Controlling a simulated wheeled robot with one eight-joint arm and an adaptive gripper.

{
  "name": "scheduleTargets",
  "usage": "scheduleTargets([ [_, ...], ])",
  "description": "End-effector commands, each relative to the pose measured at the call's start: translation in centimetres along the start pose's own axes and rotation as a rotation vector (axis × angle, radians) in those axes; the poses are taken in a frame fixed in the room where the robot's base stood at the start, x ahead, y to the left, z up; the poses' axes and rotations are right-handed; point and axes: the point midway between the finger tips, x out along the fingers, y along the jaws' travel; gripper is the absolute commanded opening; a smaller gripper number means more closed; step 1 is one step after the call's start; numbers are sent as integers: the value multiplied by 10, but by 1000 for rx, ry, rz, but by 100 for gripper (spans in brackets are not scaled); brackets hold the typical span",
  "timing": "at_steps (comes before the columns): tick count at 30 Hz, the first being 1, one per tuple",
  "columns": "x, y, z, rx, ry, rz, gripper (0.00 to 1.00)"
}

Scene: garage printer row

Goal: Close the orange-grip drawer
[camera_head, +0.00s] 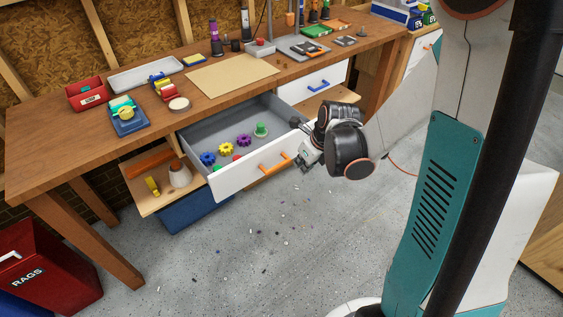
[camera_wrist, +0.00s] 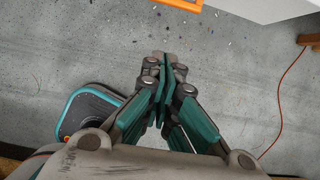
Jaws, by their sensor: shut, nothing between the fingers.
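The orange-grip drawer (camera_head: 240,181) stands pulled out from under the workbench, with its white front facing the open floor. Its orange grip (camera_head: 275,164) is on that front; part of the grip also shows at the top edge of the wrist view (camera_wrist: 180,4). Several coloured gears and small parts lie inside the grey drawer. My gripper (camera_head: 304,161) is just right of the orange grip in the head view, near the drawer front's right end. In the wrist view my gripper (camera_wrist: 166,62) is shut and empty, with floor behind it and apart from the grip.
The wooden workbench (camera_head: 60,140) holds trays, tools and a tan mat (camera_head: 232,76). A lower shelf (camera_head: 150,198) and a red rags bin (camera_head: 42,270) are at left. Floor before the drawer is clear except for scraps.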

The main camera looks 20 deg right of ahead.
Motion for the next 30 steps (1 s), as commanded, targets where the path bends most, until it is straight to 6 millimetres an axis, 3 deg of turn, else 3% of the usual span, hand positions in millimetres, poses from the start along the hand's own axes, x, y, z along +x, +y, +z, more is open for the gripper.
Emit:
scheduleTargets([
  [7,24,0,-2,22,2,2,0],
  [20,108,0,-3,19,2,2,0],
  [24,112,0,19,18,2,2,0],
  [30,116,-1,33,20,2,2,0],
])
